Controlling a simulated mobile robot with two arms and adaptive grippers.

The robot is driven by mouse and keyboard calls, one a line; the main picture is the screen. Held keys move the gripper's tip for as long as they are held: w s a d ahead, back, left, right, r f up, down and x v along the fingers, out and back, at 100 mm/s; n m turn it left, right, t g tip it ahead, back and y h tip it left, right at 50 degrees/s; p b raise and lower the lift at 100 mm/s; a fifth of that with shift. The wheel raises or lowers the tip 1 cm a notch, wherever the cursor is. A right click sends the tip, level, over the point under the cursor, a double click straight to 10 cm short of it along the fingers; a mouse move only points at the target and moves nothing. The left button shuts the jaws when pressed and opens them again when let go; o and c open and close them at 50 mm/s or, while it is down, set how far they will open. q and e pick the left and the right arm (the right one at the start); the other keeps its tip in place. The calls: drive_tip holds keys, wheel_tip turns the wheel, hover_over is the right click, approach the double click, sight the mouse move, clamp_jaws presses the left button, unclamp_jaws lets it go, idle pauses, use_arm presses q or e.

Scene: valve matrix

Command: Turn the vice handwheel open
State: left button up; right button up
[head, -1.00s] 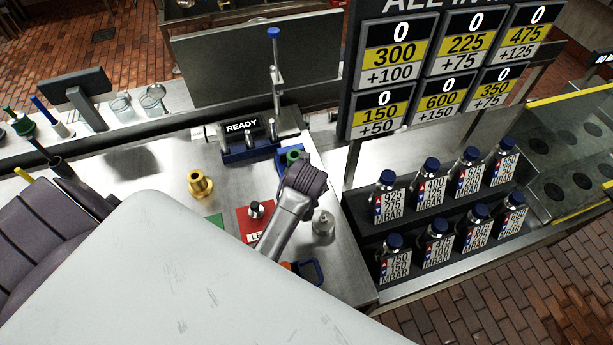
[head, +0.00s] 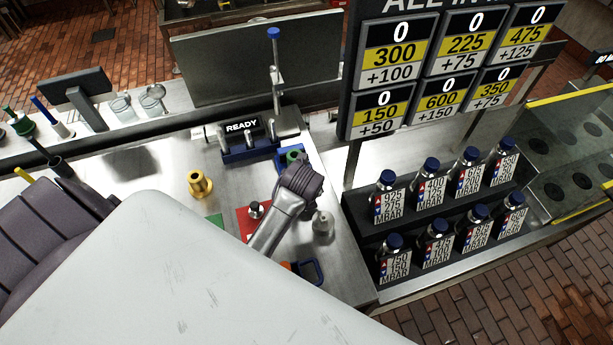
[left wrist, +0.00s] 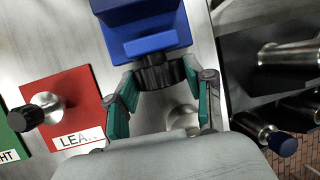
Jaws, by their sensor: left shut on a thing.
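The blue vice (left wrist: 148,32) is at the top of the left wrist view, with a dark ribbed handwheel (left wrist: 154,74) on its near side. My left gripper (left wrist: 162,80) has its green-padded fingers on either side of the handwheel and is shut on it. In the head view, the blue vice (head: 283,161) shows only in part behind my left gripper (head: 300,174), which hides the handwheel and its own fingertips. My right gripper is in neither view.
A red mat (left wrist: 74,100) with a knobbed metal part lies left of the gripper. A brass fitting (head: 200,184) and a READY display (head: 241,127) stand on the steel bench. A metal part (head: 323,222) stands close right of my arm. Racked bottles (head: 430,190) are farther right.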

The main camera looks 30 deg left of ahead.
use_arm(q)
drive_tip(key=shift+a, duration=0.15)
drive_tip(key=shift+s+a+f+n+t+h, duration=0.1)
drive_tip(key=shift+s+n+t+h, duration=0.05)
drive_tip(key=shift+t+h, duration=0.4)
drive_tip(key=shift+s+f+n+t+h, duration=0.1)
drive_tip(key=shift+n+t+h, duration=0.05)
drive_tip(key=shift+t+h, duration=0.35)
drive_tip(key=shift+f+n+t+h+b, duration=0.1)
drive_tip(key=shift+n+t+h+b, duration=0.2)
drive_tip(key=shift+t+h+b, duration=0.35)
drive_tip(key=shift+s+t, duration=0.1)
drive_tip(key=shift+t, duration=0.4)
drive_tip(key=shift+h+b, duration=0.3)
drive_tip(key=o, duration=1.2)
drive_tip(key=shift+c, duration=0.2)
